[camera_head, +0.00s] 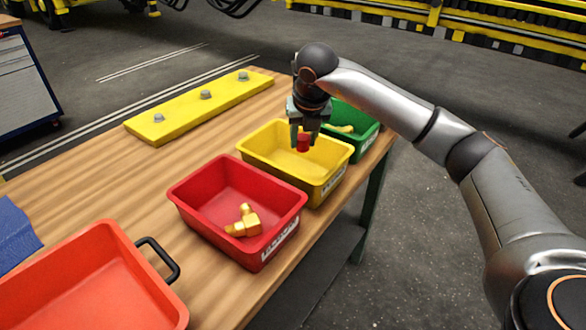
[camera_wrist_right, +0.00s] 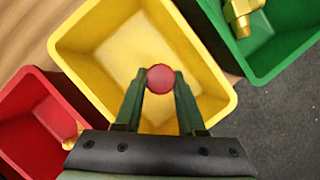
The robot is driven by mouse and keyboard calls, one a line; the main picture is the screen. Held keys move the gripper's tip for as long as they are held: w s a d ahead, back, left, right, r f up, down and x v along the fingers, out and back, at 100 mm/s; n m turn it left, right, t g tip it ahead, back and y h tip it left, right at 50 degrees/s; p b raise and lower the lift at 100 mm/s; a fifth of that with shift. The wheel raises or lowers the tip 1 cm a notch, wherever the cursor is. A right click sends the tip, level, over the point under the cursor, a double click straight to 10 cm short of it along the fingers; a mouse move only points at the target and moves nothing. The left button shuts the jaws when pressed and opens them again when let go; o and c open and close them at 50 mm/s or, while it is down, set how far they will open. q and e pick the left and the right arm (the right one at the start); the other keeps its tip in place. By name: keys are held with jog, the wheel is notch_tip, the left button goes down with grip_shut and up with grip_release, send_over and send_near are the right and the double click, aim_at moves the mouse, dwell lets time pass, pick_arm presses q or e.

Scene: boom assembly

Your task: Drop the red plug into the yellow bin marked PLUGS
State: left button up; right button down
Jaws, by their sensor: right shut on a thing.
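The red plug (camera_head: 303,143) is held between the fingertips of my right gripper (camera_head: 305,136), above the yellow bin (camera_head: 268,172). In the right wrist view the red plug (camera_wrist_right: 160,78) shows as a round red end between the two fingers of my right gripper (camera_wrist_right: 160,82). Behind it lies the floor of the yellow bin (camera_wrist_right: 110,60), which looks empty. The bin's label on its front side is too small to read in the head view. My left gripper is not in view.
A red bin (camera_head: 195,210) with brass fittings (camera_head: 245,222) stands nearer on the wooden table (camera_head: 110,180). A green bin (camera_head: 365,142) with a brass part stands beyond the yellow one. A yellow bar with several bolts (camera_head: 200,105) and an orange tray (camera_head: 85,280) also lie there.

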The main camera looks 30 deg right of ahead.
jog(key=c, duration=0.7)
grip_release()
jog(key=shift+o, duration=1.4)
jog(key=shift+r, duration=0.1)
jog(key=shift+s+r, duration=0.1)
jog(key=shift+r, duration=0.2)
jog(key=v, duration=1.1)
jog(key=shift+s+r, duration=0.2)
jog(key=shift+r, duration=0.1)
jog(key=shift+a, duration=0.1)
